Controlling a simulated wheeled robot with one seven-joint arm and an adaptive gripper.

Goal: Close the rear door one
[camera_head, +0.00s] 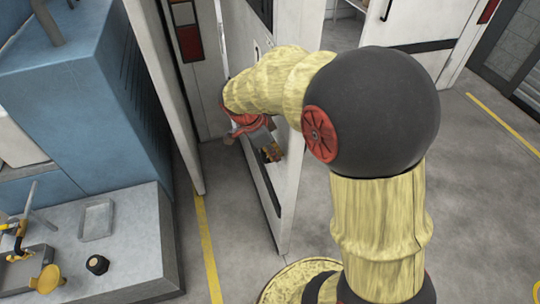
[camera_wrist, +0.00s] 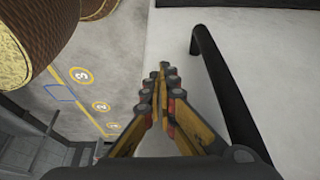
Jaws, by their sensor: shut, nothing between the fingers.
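A white door (camera_head: 290,190) stands open in the middle of the head view, seen nearly edge-on. My gripper (camera_head: 270,151) is beside its left face, partly hidden by my wrist and arm. In the wrist view, the fingers (camera_wrist: 162,75) are shut together and empty. They point along a white door surface (camera_wrist: 275,65) that fills the right side. A black bar handle (camera_wrist: 222,85) on that surface runs just right of the fingers. The fingers appear apart from the handle; contact with the door cannot be told.
Another white panel (camera_head: 165,85) stands left of the door, beside a blue cabinet (camera_head: 80,105) and grey bench (camera_head: 130,245). A white door (camera_head: 430,22) with a dark band is at the back right. Grey floor (camera_head: 490,200) is open at right.

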